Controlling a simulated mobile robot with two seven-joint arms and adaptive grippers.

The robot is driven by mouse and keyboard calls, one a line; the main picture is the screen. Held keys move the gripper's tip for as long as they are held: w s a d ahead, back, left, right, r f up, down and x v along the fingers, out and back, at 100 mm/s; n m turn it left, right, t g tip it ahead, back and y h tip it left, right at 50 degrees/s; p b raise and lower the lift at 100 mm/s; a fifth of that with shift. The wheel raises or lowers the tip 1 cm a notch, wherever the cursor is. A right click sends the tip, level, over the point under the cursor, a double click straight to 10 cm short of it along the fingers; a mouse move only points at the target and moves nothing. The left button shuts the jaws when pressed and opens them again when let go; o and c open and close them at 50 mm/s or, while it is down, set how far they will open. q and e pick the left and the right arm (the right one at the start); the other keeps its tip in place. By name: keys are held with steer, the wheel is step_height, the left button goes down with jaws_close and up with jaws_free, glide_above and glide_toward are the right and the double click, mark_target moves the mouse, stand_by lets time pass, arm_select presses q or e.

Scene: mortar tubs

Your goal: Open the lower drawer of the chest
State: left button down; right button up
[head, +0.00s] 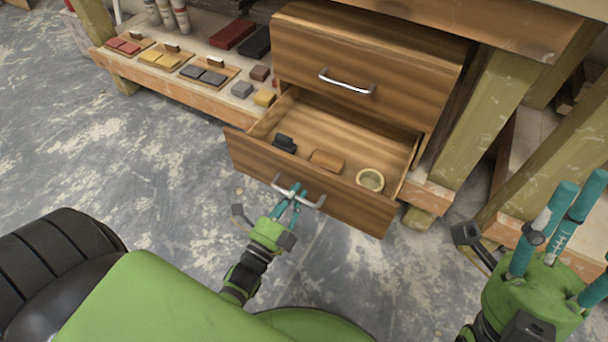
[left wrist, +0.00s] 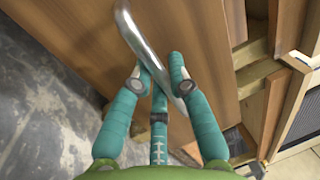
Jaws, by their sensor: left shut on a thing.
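The wooden chest (head: 370,60) stands under a workbench, with an upper and a lower drawer. The upper drawer is closed and has a metal handle (head: 347,83). The lower drawer (head: 345,208) is pulled well out, and its inside shows. My left gripper (head: 292,193) is shut on the lower drawer's handle (head: 313,202); in the left wrist view its teal fingers close around the metal bar (left wrist: 142,45). My right gripper (head: 560,220) is at the right, away from the chest, with its teal fingers pointing up and apart, nothing between them.
In the lower drawer lie a dark object (head: 285,144), a brown block (head: 327,160) and a roll of tape (head: 370,180). A low shelf (head: 190,85) left of the chest holds coloured blocks. Wooden bench legs (head: 480,120) stand at the right. The concrete floor before the drawer is clear.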

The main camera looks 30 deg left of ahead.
arm_select(q)
steer(key=shift+s, duration=0.75)
steer(key=c, duration=1.2)
jaws_free()
steer(key=s, duration=0.4)
steer(key=s+f, duration=0.1)
steer(key=s, duration=0.3)
steer(key=s+f, duration=0.1)
steer(key=s, duration=0.2)
steer(key=shift+s+a+f, duration=0.1)
steer(key=shift+s+a, duration=0.15)
steer(key=shift+s, duration=0.15)
